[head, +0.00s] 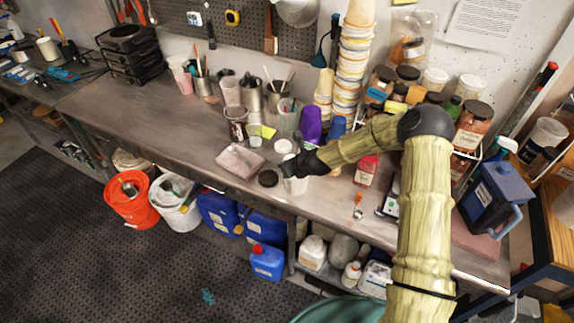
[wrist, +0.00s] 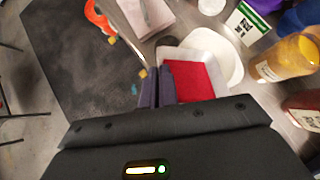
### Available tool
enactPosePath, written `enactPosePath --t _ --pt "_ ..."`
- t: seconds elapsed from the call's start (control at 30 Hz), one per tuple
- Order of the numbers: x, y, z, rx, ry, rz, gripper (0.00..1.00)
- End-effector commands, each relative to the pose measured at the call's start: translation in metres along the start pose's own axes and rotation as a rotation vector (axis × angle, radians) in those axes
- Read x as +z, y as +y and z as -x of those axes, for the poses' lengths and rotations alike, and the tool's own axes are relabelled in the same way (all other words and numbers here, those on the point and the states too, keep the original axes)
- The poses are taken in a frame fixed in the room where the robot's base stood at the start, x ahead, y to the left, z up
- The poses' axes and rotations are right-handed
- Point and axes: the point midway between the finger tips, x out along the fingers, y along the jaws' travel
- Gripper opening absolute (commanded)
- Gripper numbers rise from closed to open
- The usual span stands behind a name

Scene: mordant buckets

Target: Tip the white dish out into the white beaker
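In the wrist view a white dish (wrist: 203,55) with a flat bed of red material inside is at my gripper's fingertips (wrist: 157,68). The two dark fingers are close together on its left wall, with the wall apparently pinched between them. The white beaker (wrist: 234,66) shows as a rounded white shape just behind and right of the dish, partly hidden by it. In the head view the white beaker (head: 294,184) stands near the table's front edge, under my gripper (head: 290,167). The dish is hard to make out there. I cannot tell how far it is tilted.
A grey tray (head: 240,161) and a black round lid (head: 268,178) lie left of the beaker. A red-filled jar (head: 365,171) stands to the right. Cups and cans crowd behind. Orange (head: 131,199) and white buckets stand on the floor below the front edge.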

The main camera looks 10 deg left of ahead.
Motion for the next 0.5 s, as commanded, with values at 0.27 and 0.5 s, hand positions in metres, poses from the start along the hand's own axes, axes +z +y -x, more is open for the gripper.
enactPosePath --t 0.27,0.5 --pt "0.0060 -0.0028 0.0024 0.027 0.034 -0.031 0.00" --pt "0.0089 -0.0047 0.0029 0.050 0.063 -0.053 0.00"
